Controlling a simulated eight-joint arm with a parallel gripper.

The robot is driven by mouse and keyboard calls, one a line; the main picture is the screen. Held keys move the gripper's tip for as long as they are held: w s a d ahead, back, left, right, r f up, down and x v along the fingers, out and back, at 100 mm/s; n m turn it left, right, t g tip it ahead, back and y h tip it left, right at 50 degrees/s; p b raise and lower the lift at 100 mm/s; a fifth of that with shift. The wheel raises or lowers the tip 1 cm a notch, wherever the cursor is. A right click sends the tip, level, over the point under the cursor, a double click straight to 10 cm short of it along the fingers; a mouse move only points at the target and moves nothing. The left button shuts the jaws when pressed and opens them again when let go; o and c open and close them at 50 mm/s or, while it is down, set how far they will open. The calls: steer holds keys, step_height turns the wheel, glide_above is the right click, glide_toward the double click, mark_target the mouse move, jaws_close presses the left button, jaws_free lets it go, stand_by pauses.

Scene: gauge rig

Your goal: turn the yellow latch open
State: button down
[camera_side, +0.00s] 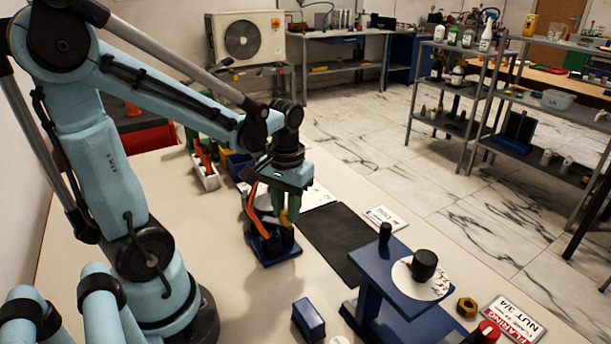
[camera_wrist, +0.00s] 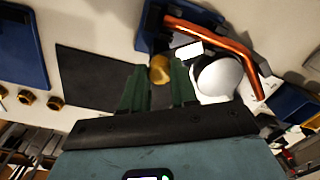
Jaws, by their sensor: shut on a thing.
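The yellow latch (camera_side: 285,218) is on the gauge rig, whose blue base (camera_side: 288,251) stands on the table. In the wrist view the latch (camera_wrist: 160,67) shows as a rounded yellow piece between my green fingertips. My gripper (camera_side: 286,207) points down at the rig and is shut on the latch; its fingers also show in the wrist view (camera_wrist: 158,76). An orange bent handle (camera_wrist: 214,38) and a white round part (camera_wrist: 219,75) are beside the latch. The fingers partly hide the latch, and its exact angle cannot be told.
A blue stand (camera_side: 372,270) with black knobs is at the front right. A dark mat (camera_side: 338,238) lies beside the rig. A blue block (camera_side: 308,320), a brass nut (camera_side: 467,307) and a label card (camera_side: 514,320) are near the front. Bins and tools stand behind the rig.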

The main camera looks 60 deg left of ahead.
steer(key=m, duration=0.3)
steer(key=shift+m, duration=2.2)
steer(key=c, duration=0.9)
jaws_free()
steer(key=shift+o, duration=0.2)
steer(key=shift+r, duration=0.1)
step_height(320, 180, up, 12)
steer(key=shift+d, duration=0.15)
